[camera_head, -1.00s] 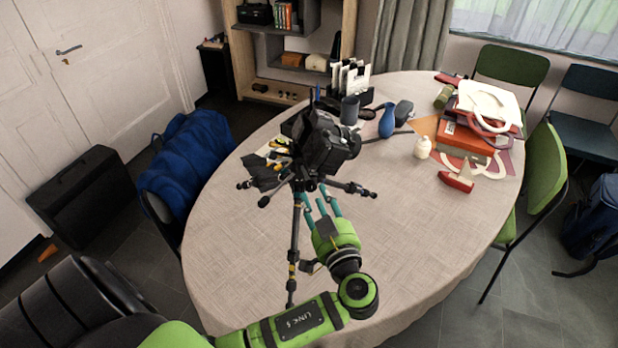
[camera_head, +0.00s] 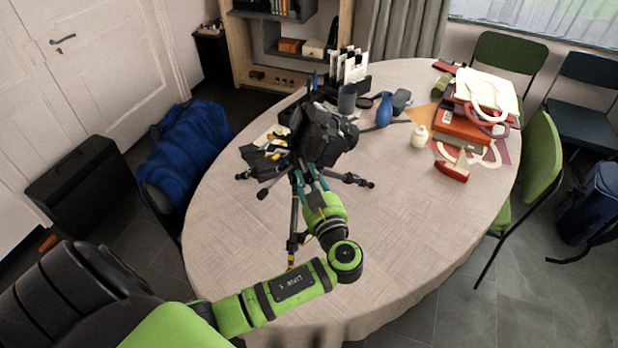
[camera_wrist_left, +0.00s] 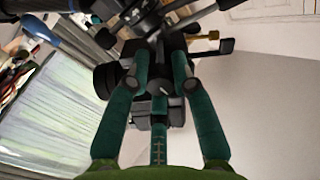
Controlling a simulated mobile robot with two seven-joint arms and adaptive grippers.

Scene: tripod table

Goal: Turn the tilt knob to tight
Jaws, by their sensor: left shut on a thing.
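A black camera (camera_head: 322,138) stands on a tripod (camera_head: 296,215) on the table. My left gripper (camera_head: 308,180) reaches up from the front, its teal fingers right below the camera at the tripod head. In the left wrist view, the fingers (camera_wrist_left: 160,84) are closed together on a small dark part of the tripod head, which I take for the tilt knob; the fingertips hide most of it, and its setting cannot be read. A bronze-coloured fitting with a dark handle (camera_wrist_left: 227,46) sits to the right of the fingers. My right gripper is not in view.
The tripod legs spread over the oval table (camera_head: 400,230). Red boxes (camera_head: 463,128) lie at the right. The table's front right is clear.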

